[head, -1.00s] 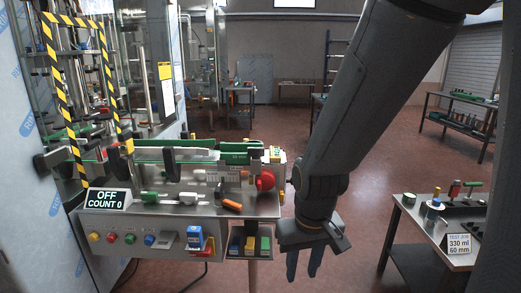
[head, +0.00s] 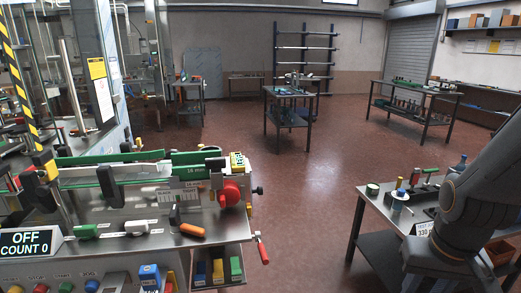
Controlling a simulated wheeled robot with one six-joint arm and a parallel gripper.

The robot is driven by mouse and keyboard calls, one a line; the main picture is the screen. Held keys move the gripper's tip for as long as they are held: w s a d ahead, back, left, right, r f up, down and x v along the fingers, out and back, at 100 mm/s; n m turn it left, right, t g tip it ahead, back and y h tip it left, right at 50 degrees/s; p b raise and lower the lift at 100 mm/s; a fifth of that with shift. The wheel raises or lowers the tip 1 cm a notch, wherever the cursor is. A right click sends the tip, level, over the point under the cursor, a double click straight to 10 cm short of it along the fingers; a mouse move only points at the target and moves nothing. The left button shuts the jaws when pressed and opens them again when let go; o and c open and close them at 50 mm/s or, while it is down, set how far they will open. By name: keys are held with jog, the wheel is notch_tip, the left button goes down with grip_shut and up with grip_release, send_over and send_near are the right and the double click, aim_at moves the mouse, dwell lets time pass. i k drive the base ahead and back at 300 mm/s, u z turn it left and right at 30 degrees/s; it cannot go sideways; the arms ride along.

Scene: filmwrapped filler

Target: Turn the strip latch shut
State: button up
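The strip latch cannot be told for sure among the small handles on the filler bench (head: 215,228) at the left. A green-handled lever (head: 87,231) and a white-handled lever (head: 136,228) lie on its top. An orange-handled piece (head: 192,230) lies to their right. A red-handled lever (head: 262,250) sticks out past the bench's right side. A red knob (head: 230,193) sits at the end of the green rails (head: 195,158). My arm is at the lower right, well apart from the bench. My gripper is out of view.
A sign (head: 25,243) reads OFF, COUNT 0. Coloured blocks fill a small holder (head: 217,268) under the bench's right side. A side table (head: 375,210) with jars and tools stands at the right near my arm. Open red floor (head: 300,195) lies between.

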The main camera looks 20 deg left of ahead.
aim_at(216, 164)
jog(key=z, duration=0.1)
jog(key=i, duration=1.05)
jog(key=u, duration=1.65)
